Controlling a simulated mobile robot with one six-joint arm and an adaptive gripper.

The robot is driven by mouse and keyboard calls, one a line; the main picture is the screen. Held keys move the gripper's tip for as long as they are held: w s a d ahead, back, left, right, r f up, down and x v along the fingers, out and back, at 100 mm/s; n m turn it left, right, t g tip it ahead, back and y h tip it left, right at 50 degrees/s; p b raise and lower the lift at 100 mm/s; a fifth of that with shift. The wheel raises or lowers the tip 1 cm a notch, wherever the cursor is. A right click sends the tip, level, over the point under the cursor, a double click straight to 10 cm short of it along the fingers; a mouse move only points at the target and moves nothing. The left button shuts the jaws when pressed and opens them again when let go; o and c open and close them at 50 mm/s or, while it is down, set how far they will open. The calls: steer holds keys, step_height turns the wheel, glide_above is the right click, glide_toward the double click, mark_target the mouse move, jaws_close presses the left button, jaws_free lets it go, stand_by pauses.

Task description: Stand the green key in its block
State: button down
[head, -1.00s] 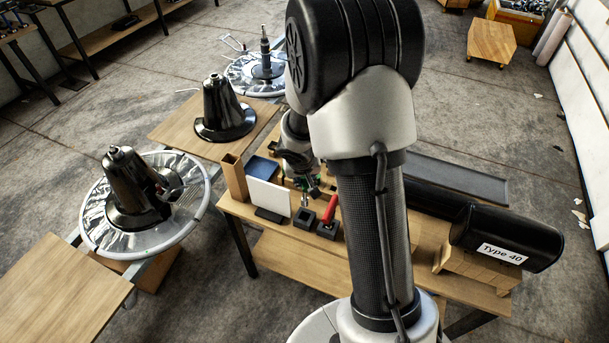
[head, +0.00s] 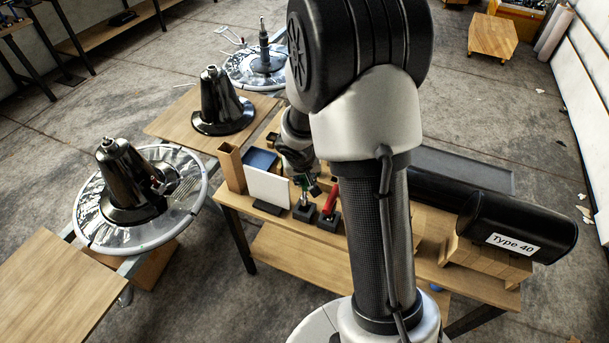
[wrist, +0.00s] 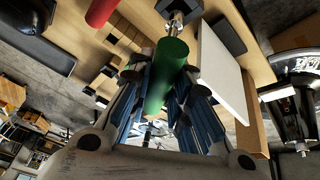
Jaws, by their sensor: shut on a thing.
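The green key (wrist: 168,75) has a thick green handle and a metal shaft (wrist: 178,22). My gripper (wrist: 161,88) is shut on the handle in the wrist view. In the head view my gripper (head: 305,184) is low over the bench, with the green key (head: 304,187) pointing down at a small dark block (head: 304,213). The shaft lines up with this block; I cannot tell whether its tip is inside or just above it. The dark block (wrist: 182,6) shows only partly at the wrist view's top edge.
A red key (head: 332,198) stands in a second dark block (head: 329,222) just to the right. A white panel (head: 268,189) stands close on the left, before a wooden box (head: 231,168) and a blue item (head: 261,160). A black roll marked Type 40 (head: 513,244) rests on the right.

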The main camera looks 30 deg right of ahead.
mark_target(305, 197)
steer(key=shift+f+b, duration=0.6)
steer(key=shift+f, duration=2.5)
steer(key=c, duration=1.4)
jaws_free()
steer(key=v, duration=1.2)
